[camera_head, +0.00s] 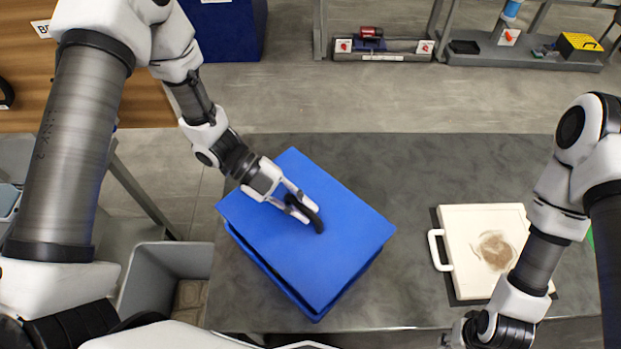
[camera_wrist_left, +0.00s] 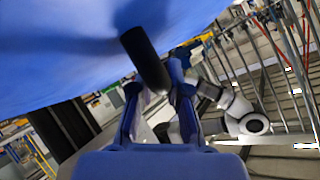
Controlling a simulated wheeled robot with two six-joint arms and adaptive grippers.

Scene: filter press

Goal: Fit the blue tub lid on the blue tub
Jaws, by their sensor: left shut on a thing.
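The blue tub lid (camera_head: 335,262) is a flat blue panel with a black handle (camera_head: 317,222) near its middle. It lies over the blue tub (camera_head: 268,270), whose wall shows below the lid along the lower left side. A dark gap shows between lid and tub there, so the lid looks slightly raised or tilted; the far sides are hidden. My left gripper (camera_head: 302,208) is shut on the lid's black handle. The left wrist view shows the handle (camera_wrist_left: 143,52) at the fingers (camera_wrist_left: 157,92), with the blue lid (camera_wrist_left: 55,50) filling the upper left.
A white plate (camera_head: 460,222) with a side handle and brown stain lies right of the tub on the grey table (camera_head: 400,160). A grey bin (camera_head: 140,285) stands at lower left. My right arm crosses the right side. The table behind the tub is clear.

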